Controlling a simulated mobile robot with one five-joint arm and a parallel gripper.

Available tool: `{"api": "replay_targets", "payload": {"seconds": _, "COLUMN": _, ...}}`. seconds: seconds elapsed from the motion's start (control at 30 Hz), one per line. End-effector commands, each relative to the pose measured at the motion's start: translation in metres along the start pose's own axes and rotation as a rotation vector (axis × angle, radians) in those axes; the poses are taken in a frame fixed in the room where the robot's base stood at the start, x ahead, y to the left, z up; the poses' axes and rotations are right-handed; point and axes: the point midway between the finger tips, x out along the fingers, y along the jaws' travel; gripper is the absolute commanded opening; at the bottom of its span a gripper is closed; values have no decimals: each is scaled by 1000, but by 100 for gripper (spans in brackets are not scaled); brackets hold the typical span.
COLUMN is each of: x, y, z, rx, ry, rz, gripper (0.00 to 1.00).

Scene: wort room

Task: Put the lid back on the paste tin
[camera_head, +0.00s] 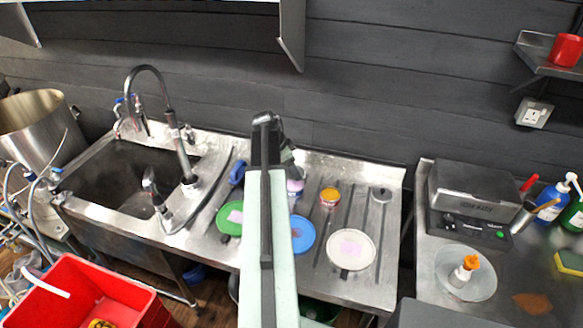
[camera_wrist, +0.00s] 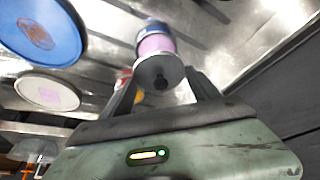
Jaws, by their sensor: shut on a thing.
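My gripper (camera_wrist: 162,80) is shut on a round grey lid (camera_wrist: 155,68) with a dark knob, its fingers at either side of the rim. Just beyond the lid is a lilac tin (camera_wrist: 155,43), and I cannot tell whether the two touch. In the head view the lilac tin (camera_head: 295,187) stands on the steel drainboard, partly hidden by my arm. The gripper and held lid are mostly hidden there. A tin with an orange top (camera_head: 330,196) stands to its right. A small grey round piece (camera_head: 381,194) is farther right.
Green (camera_head: 229,218), blue (camera_head: 302,234) and cream (camera_head: 350,249) discs lie along the front of the drainboard (camera_head: 388,230). A sink with a tall tap (camera_head: 176,140) is at left. A grey appliance (camera_head: 475,192) stands on the right counter. A red crate (camera_head: 85,300) is at lower left.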

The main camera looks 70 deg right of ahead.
Motion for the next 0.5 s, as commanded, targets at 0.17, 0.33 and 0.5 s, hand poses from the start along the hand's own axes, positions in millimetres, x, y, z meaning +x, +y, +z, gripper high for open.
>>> {"api": "replay_targets", "payload": {"seconds": 0.17, "x": 24, "y": 0, "z": 10, "rx": -1, "ry": 0, "rz": -1, "gripper": 32}}
{"api": "replay_targets", "payload": {"seconds": 0.33, "x": 41, "y": 0, "z": 17, "rx": -1, "ry": 0, "rz": -1, "gripper": 32}}
{"api": "replay_targets", "payload": {"seconds": 0.5, "x": 48, "y": 0, "z": 21, "rx": -2, "ry": 0, "rz": -1, "gripper": 32}}
